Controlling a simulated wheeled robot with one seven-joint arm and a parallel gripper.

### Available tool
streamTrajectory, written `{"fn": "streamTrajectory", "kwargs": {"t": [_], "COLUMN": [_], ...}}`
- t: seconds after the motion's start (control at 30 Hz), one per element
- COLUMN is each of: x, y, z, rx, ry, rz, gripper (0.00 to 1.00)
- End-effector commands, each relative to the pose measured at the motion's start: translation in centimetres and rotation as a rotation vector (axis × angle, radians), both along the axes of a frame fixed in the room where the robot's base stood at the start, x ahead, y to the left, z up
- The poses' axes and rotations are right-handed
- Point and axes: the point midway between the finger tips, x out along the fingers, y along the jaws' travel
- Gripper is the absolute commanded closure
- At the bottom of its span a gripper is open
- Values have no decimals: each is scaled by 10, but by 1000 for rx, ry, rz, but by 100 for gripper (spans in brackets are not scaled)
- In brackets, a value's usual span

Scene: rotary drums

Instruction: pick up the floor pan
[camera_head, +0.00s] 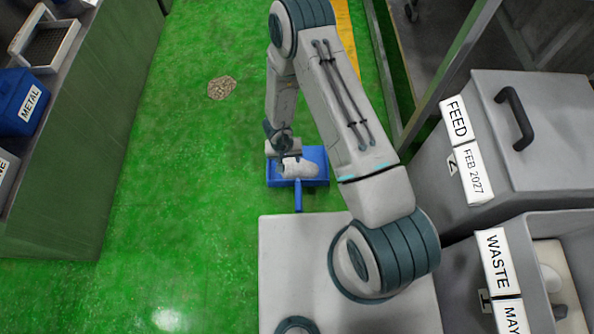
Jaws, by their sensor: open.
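The blue floor pan (313,180) lies on the green floor in front of my base, its short handle (298,196) pointing toward me. My arm reaches down to it from the right, and my gripper (298,170) is over the pan, in front of part of it. The fingers are not clear from above, and I cannot tell whether they touch the pan. My gripper is open, and nothing shows held in it.
A patch of brownish debris (221,88) lies on the floor. A bench on the left carries a blue METAL bin (22,103) and a tray (47,42). Grey FEED (540,130) and WASTE (567,235) containers stand at right. The floor left of the pan is clear.

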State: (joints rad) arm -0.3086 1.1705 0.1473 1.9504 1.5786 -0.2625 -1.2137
Motion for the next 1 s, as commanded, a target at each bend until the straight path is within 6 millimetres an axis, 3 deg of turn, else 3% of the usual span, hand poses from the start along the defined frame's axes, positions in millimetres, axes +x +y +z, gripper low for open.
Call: {"fn": "streamTrajectory", "kwargs": {"t": [0.03, 0.1, 0.27, 0.6, 1.0], "x": [-11, -20, -30, -31, -30], "y": [-3, -7, -13, -24, -29], "z": [-25, -40, -61, -123, -150], "rx": [-26, -54, -85, -85, -84], "ry": [23, 44, 65, 68, 67], "rz": [-1, -2, -5, -3, -4], "gripper": [51, 51, 51, 51, 51]}}
